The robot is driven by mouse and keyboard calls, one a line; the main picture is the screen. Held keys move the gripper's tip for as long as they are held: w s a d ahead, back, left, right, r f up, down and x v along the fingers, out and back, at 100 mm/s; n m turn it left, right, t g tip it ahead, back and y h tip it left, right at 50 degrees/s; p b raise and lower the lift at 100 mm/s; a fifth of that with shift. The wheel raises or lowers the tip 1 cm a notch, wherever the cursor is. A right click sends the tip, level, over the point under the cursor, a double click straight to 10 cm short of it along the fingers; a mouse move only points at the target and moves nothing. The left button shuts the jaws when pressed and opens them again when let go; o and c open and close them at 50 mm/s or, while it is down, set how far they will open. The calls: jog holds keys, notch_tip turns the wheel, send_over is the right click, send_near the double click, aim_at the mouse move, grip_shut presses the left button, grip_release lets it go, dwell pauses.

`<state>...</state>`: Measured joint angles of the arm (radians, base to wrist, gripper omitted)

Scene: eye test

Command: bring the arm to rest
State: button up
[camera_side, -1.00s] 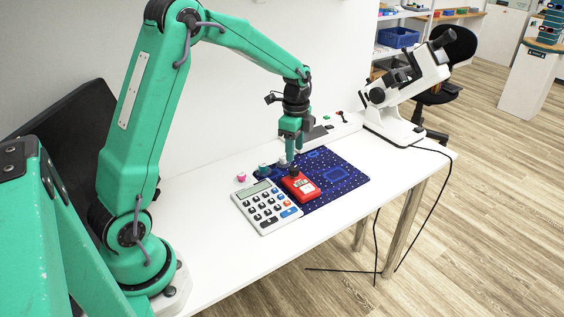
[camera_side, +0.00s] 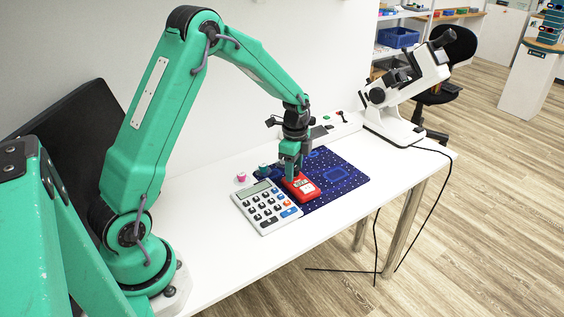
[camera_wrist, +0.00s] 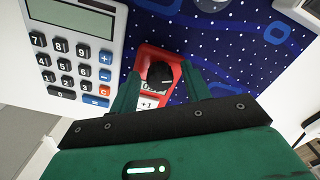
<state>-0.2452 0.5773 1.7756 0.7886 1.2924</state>
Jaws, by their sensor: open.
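My gripper (camera_side: 290,178) is low over the table in the side view, at the left end of a red device (camera_side: 306,191). In the wrist view my gripper (camera_wrist: 160,90) is open, with one green finger on each side of the red device (camera_wrist: 148,54). A dark rounded knob (camera_wrist: 160,73) shows between the fingers, with a white label reading "+1" nearer to me. The fingers are close to the device; I cannot tell whether they touch it. The device lies on a blue dotted mat (camera_side: 345,178). My arm is bent, reaching down over the table.
A calculator (camera_side: 266,208) lies left of the red device. A small pink-and-white thing (camera_side: 242,177) and a teal thing (camera_side: 263,169) stand behind it. A white optical instrument (camera_side: 400,100) stands at the table's right end. The table's front left (camera_side: 215,260) is clear.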

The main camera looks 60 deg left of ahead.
jog(key=c, duration=0.9)
jog(key=shift+o, duration=0.3)
